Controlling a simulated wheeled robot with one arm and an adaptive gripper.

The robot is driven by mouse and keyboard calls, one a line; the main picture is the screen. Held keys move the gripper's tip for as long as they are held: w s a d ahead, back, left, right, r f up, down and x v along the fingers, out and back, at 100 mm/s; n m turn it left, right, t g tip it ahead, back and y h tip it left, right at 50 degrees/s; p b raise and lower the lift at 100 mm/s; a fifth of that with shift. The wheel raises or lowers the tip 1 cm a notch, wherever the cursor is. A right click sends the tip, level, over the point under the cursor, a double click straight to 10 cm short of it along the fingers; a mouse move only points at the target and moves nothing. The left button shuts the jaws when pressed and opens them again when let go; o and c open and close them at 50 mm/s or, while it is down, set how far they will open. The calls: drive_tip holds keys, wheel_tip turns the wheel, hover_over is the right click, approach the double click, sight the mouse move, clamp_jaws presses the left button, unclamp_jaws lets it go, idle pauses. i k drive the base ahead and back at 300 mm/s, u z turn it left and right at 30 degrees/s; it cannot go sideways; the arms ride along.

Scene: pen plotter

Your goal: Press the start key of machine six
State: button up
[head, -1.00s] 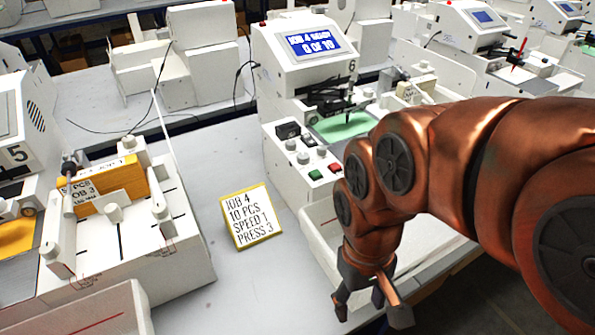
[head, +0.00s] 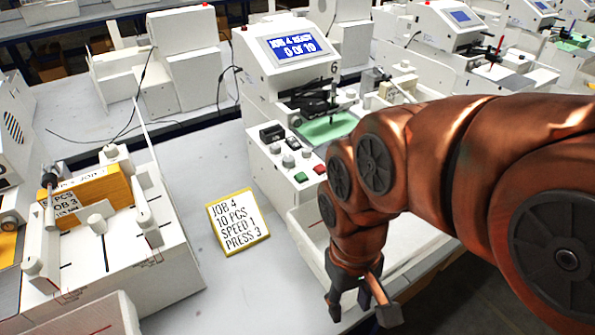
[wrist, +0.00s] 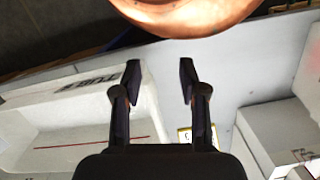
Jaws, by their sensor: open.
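Machine six (head: 283,60) is a white plotter marked 6, in the middle of the head view. Its blue screen (head: 298,46) reads "JOB 4 READY" and "0 OF 10". On its front panel are a green key (head: 301,177) and a red key (head: 319,169), with grey knobs and a black switch behind them. I cannot read labels by the keys.
A job card (head: 238,222) reading "JOB 4, 10 PCS, SPEED 1, PRESS 3" stands on the grey table (head: 190,150). The white tray (head: 306,222) lies in front of machine six. My arm covers the right side.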

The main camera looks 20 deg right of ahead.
sight(300, 177)
drive_tip(key=u, duration=2.4)
drive_tip(key=k, duration=1.4)
drive_tip(key=u, duration=0.3)
